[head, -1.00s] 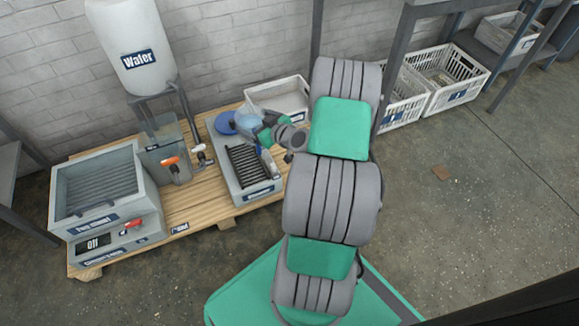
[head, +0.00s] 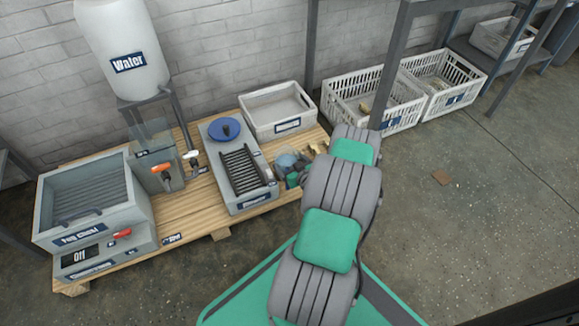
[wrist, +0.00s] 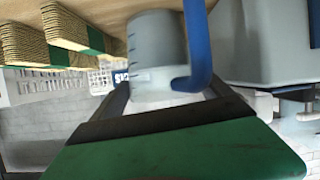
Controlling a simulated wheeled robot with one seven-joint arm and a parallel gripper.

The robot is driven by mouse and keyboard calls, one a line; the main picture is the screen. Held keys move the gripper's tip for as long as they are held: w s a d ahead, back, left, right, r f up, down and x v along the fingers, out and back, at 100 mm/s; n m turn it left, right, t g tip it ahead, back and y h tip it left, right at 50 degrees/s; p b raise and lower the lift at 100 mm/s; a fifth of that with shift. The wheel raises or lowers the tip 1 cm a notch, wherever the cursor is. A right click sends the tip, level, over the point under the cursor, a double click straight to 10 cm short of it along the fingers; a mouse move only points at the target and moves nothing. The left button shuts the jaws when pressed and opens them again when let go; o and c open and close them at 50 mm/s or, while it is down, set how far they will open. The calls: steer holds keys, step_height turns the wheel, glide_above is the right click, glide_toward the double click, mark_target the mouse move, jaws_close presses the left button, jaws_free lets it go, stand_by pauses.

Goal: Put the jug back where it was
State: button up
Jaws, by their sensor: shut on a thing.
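The jug (head: 287,160) shows in the head view as a small pale bluish shape at the end of my arm, just right of the grey station with the black grille. In the wrist view the jug (wrist: 155,45) is a grey cylinder with a blue handle (wrist: 198,45) on its right side. My gripper (wrist: 165,103) is shut on it. My gripper (head: 294,174) partly hides the jug in the head view. I cannot tell whether the jug touches the pallet (head: 190,215).
The grille station (head: 213,165) has a blue round lid or funnel (head: 225,131) on top. A white bin (head: 277,108) stands behind the jug. The pulp machine (head: 95,205) and water tank (head: 122,50) are at left. White crates (head: 372,98) stand at the back right.

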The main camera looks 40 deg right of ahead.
steer(key=shift+d+r, duration=0.1)
steer(key=shift+r, duration=0.05)
steer(key=shift+f, duration=0.2)
steer(key=o, duration=1.8)
